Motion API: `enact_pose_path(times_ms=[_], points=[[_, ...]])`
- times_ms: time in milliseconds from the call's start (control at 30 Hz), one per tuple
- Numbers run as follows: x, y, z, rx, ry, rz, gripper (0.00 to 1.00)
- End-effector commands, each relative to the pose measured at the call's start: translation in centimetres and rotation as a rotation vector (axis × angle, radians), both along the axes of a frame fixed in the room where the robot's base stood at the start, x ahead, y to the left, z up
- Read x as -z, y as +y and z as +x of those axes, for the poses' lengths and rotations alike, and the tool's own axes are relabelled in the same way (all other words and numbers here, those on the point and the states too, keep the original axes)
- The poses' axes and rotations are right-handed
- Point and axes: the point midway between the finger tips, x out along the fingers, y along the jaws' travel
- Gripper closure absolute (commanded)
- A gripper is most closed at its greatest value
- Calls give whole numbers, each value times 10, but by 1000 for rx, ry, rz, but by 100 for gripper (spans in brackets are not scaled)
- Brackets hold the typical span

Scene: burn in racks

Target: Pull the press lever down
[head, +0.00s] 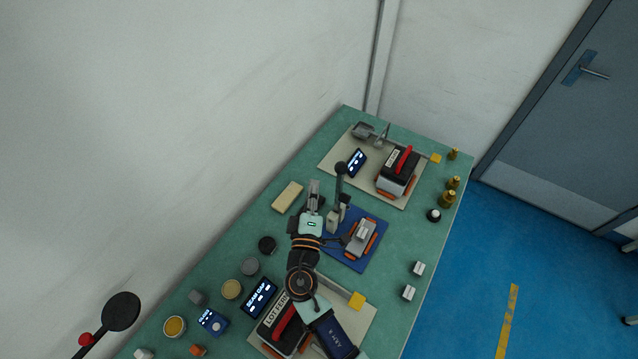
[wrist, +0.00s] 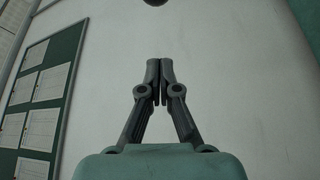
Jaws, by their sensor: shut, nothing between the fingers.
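The press stands on a blue base plate (head: 376,256) in the middle of the green table. Its lever (head: 339,182) stands up with a dark round knob at the top. My gripper (head: 314,184) is just left of the lever, apart from it as far as I can tell. In the wrist view my gripper (wrist: 160,68) has its fingertips together with nothing between them. A dark rounded thing (wrist: 155,2), perhaps the lever's knob, is cut off at the top edge there. My arm hides part of the table in front of the press.
A black and white unit with a red handle (head: 399,168) sits on a beige mat behind the press. A similar unit (head: 283,329) is at the front, partly behind my arm. A tan block (head: 287,196) lies to the left. Small white blocks (head: 419,268) lie at right.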

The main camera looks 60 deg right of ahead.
Motion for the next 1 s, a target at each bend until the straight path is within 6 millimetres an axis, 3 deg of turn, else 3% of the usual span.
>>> enact_pose_path(times_ms=[367,600,1000], points=[[-14,-76,30,3,0,-1,100],[-2,-77,-3,2,1,0,100],[0,-77,-8,0,-1,0,100]])
